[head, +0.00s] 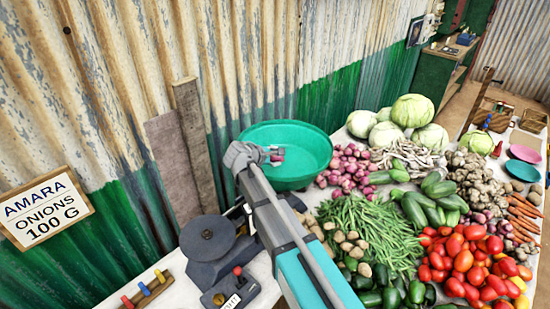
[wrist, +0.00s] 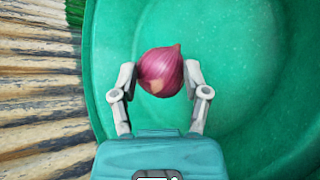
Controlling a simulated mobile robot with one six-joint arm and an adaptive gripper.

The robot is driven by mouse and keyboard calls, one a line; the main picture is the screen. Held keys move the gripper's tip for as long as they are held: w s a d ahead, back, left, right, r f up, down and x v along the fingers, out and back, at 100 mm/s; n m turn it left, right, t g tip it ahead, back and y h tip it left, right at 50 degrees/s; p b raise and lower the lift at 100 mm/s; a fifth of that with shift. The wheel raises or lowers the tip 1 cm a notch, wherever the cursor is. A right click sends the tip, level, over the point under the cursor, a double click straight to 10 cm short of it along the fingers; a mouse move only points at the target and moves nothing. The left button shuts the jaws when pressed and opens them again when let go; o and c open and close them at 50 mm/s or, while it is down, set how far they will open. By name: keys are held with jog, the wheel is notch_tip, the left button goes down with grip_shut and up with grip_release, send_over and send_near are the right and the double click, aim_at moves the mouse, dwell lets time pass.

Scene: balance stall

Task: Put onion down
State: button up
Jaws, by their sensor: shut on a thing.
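A purple-red onion (wrist: 161,71) is between the two fingers of my gripper (wrist: 160,82) in the wrist view, with a finger against each side. The green basin (wrist: 245,110) fills the background behind it. In the head view my gripper (head: 272,156) is over the green basin (head: 310,150), with a small part of the onion (head: 277,157) showing at its fingertips. The bare inside of the basin shows around the onion. I cannot tell how far the onion is above the basin's floor.
A heap of purple onions (head: 347,170) lies right of the basin. Green beans (head: 355,228), tomatoes (head: 470,262) and cabbages (head: 411,110) cover the table. A dark scale (head: 208,240) stands at lower left, near a sign (head: 43,209) reading "AMARA ONIONS 100 G". A corrugated wall (head: 110,90) rises behind.

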jog(key=shift+f+b, duration=0.65)
jog(key=o, duration=1.1)
jog(key=shift+r, duration=0.15)
jog(key=shift+r+p, duration=0.55)
jog(key=shift+p, duration=0.15)
jog(key=p+v, duration=0.6)
jog(key=v, duration=0.6)
jog(key=shift+d+f, duration=0.1)
